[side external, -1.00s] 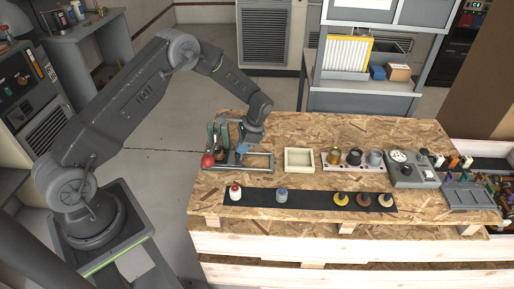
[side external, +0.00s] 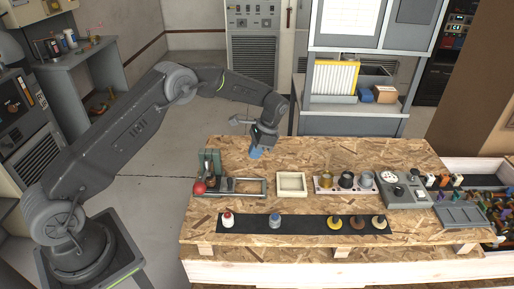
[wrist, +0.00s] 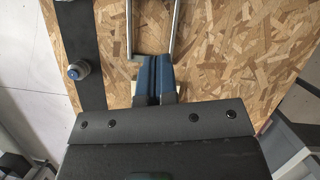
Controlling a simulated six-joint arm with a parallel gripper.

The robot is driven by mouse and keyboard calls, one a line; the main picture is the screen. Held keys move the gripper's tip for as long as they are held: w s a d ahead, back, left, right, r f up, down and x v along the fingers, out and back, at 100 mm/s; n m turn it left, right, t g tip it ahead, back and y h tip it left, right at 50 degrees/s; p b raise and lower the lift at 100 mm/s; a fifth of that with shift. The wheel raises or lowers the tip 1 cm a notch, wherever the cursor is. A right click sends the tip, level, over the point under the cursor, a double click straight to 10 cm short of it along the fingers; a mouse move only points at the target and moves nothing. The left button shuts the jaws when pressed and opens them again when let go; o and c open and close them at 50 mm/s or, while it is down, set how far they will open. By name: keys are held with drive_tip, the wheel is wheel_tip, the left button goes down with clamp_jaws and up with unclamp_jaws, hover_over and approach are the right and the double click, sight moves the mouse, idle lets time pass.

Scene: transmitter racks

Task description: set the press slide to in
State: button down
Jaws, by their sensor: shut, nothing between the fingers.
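The press (side external: 209,170) stands at the left of the board, with green upright parts and a red ball knob (side external: 199,187). Two metal rails (side external: 245,182) run right from it to an end bar. The green parts sit close together at the left end, and most of the rail length looks bare. In the wrist view, the rails (wrist: 178,30) show at the top. My gripper (side external: 256,155) has blue fingers, shut and empty, behind the right part of the rails and apart from the press. The shut fingers also show in the wrist view (wrist: 154,60).
A cream tray (side external: 291,196) is right of the rails, then a rack of cups (side external: 347,191) and a grey control box (side external: 404,190). A black strip (side external: 303,228) in front holds several small bottles and knobs.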

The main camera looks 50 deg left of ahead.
sight(230, 178)
drive_tip(key=x, duration=0.7)
drive_tip(key=shift+w+d+f, duration=0.3)
drive_tip(key=shift+w+d, duration=0.05)
drive_tip(key=shift+w, duration=0.05)
drive_tip(key=shift+s+a+f, duration=0.15)
drive_tip(key=shift+s+a, duration=0.2)
drive_tip(key=shift+s, duration=0.25)
drive_tip(key=shift+s+a+f, duration=0.15)
drive_tip(key=shift+s+a, duration=0.2)
drive_tip(key=shift+s, duration=0.25)
drive_tip(key=shift+s+a, duration=0.35)
drive_tip(key=shift+s, duration=0.25)
drive_tip(key=shift+s+a, duration=0.7)
drive_tip(key=shift+s, duration=0.15)
